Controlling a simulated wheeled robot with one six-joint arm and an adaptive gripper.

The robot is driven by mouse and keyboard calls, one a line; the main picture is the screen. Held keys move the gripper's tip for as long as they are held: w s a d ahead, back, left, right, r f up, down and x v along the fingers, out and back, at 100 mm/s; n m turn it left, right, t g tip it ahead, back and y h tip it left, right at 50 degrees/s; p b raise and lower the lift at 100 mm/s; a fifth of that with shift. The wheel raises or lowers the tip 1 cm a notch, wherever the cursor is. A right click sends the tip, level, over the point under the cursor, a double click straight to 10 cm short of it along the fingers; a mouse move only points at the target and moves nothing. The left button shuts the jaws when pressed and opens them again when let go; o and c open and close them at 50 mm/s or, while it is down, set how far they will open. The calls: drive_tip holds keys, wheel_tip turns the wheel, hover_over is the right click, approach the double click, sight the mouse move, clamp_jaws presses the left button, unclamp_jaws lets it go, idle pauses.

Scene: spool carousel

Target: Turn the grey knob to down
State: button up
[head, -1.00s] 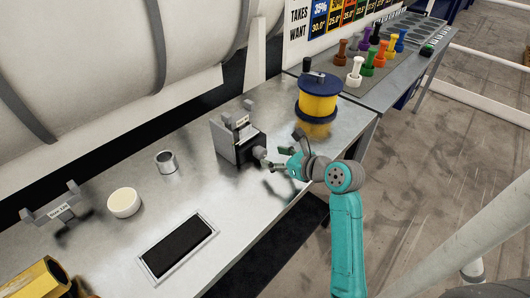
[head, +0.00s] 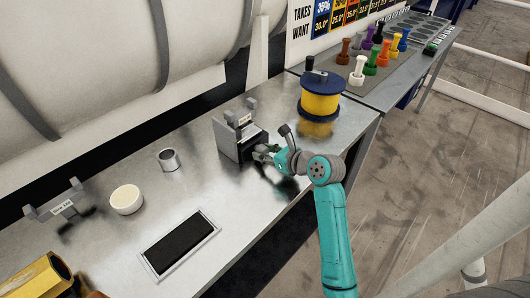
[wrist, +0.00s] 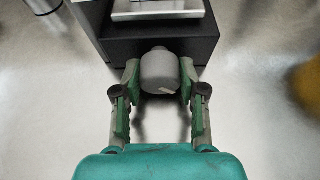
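The grey knob (wrist: 160,72) sticks out from the front of a dark box (wrist: 122,47) in the wrist view. A small light mark shows on the knob's near face, low and to the right. My gripper (wrist: 160,85) has one finger on each side of the knob, with the fingertips very close to its sides. I cannot tell whether they press on it. In the head view my gripper (head: 262,153) is at the front of the box (head: 228,142) and largely hides the knob.
A blue and yellow spool (head: 320,98) stands on the bench right of the box. A metal cup (head: 169,160), a white round container (head: 126,199) and a black framed pad (head: 180,244) lie to the left. Coloured pegs (head: 370,62) stand on the table behind.

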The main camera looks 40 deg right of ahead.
drive_tip(key=shift+n+h, duration=0.3)
drive_tip(key=shift+n, duration=0.2)
drive_tip(key=o, duration=1.1)
drive_tip(key=shift+o, duration=0.2)
drive_tip(key=v, duration=1.1)
drive_tip(key=shift+s, duration=0.1)
drive_tip(key=shift+s+a+r, duration=0.1)
drive_tip(key=shift+s+r, duration=0.1)
drive_tip(key=shift+s, duration=0.2)
